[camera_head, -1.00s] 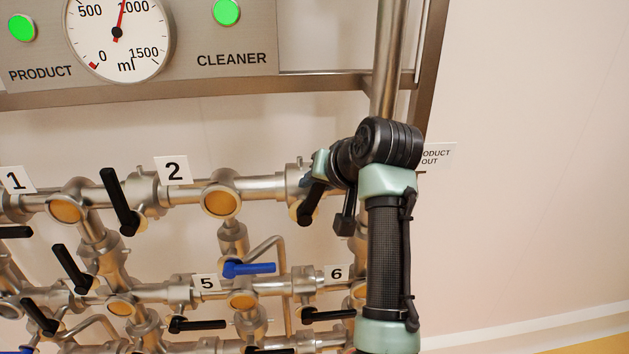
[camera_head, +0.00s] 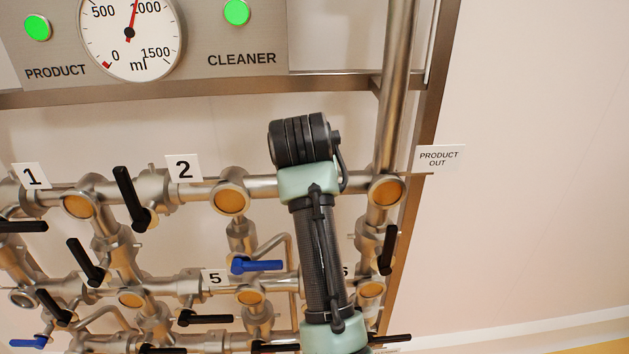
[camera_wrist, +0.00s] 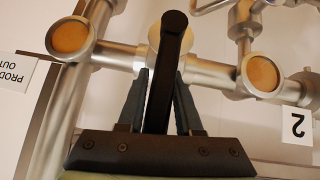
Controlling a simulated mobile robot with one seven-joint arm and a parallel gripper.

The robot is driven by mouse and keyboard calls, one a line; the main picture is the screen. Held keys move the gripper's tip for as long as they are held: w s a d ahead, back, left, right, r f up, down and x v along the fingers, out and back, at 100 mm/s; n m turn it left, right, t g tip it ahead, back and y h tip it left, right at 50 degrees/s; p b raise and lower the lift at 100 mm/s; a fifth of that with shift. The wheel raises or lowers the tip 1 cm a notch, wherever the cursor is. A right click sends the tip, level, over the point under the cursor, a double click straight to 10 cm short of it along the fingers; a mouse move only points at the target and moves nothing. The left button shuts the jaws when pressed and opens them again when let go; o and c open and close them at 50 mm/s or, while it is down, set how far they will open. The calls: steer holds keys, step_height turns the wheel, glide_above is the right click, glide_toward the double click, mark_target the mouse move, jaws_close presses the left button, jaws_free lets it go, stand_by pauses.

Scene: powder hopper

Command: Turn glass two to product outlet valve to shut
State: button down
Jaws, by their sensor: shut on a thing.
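The valve between glass two and the product outlet has a black lever handle (camera_wrist: 170,65), seen in the wrist view. My gripper (camera_wrist: 162,78) is shut on this handle, one finger on each side of it. The handle looks crosswise to the steel pipe. Glass two (camera_wrist: 263,75) is to its right and the product outlet glass (camera_wrist: 70,37) to its left. In the head view, glass two (camera_head: 230,198) and the outlet glass (camera_head: 386,191) show either side of my arm, which hides the valve and my gripper.
Other black levers (camera_head: 131,198) and a blue lever (camera_head: 256,266) stick out from the pipes nearby. A vertical pipe (camera_head: 396,90) rises above the outlet glass. A gauge panel (camera_head: 235,85) is above. The wall on the right is clear.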

steer(key=shift+a, duration=0.5)
steer(key=c, duration=0.9)
jaws_free()
steer(key=shift+c, duration=0.2)
steer(key=shift+o, duration=1.3)
steer(key=shift+a, duration=0.3)
steer(key=shift+r, duration=0.1)
steer(key=shift+d, duration=0.25)
steer(key=b+v, duration=0.3)
steer(key=v, duration=1)
